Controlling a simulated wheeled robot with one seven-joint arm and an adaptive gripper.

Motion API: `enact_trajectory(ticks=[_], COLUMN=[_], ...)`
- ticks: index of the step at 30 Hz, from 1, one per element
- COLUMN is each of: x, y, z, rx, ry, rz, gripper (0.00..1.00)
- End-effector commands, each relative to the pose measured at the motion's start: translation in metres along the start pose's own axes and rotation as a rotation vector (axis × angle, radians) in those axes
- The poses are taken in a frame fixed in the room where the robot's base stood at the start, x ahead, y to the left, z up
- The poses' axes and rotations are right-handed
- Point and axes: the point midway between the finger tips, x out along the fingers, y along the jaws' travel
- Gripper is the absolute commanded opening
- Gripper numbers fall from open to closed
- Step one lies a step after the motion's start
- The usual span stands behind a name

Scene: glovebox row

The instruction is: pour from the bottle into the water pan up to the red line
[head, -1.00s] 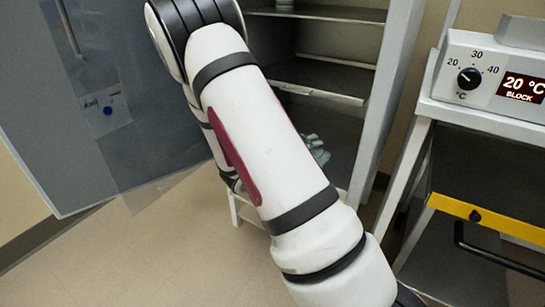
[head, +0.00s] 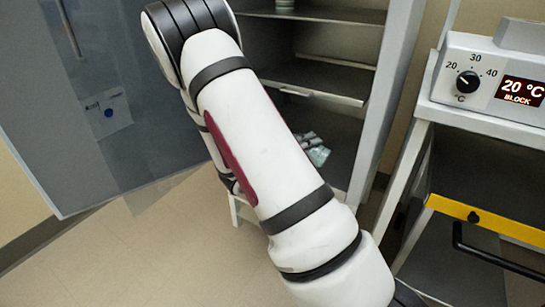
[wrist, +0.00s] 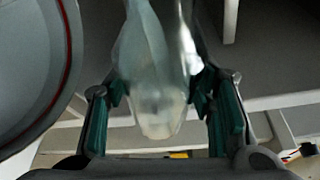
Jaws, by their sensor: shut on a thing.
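My gripper (wrist: 160,92) has its green-padded fingers closed on the two sides of a translucent, pale bottle (wrist: 150,55) in the wrist view. A rounded end of the bottle points toward the bottom of that view, and its far end runs out of the top. The bottle's tilt and liquid level are hard to tell. The water pan (wrist: 28,75), grey and round with a red line along its inside wall, is cut off at the left, beside the gripper. In the head view, a small pale part of the bottle (head: 319,156) shows past my arm, inside the cabinet; the pan is hidden there.
The open cabinet has several shelves (head: 320,80), with a pale container (head: 284,4) on the upper one. Its glass door (head: 120,110) stands open at the left. A block heater (head: 490,75) reading 20 °C sits on a cart with a yellow-edged drawer (head: 480,217) at the right.

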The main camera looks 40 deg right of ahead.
Motion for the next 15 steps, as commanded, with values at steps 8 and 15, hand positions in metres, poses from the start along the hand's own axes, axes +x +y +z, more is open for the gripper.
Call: enact_trajectory(ticks=[8, 15], x=[-0.0010, -0.0018], y=[0.0001, 0.0011], z=[0.0030, 0.0046], rx=[-0.028, -0.047], ry=[-0.001, 0.000], rz=[-0.013, -0.022], gripper=[0.07, 0.07])
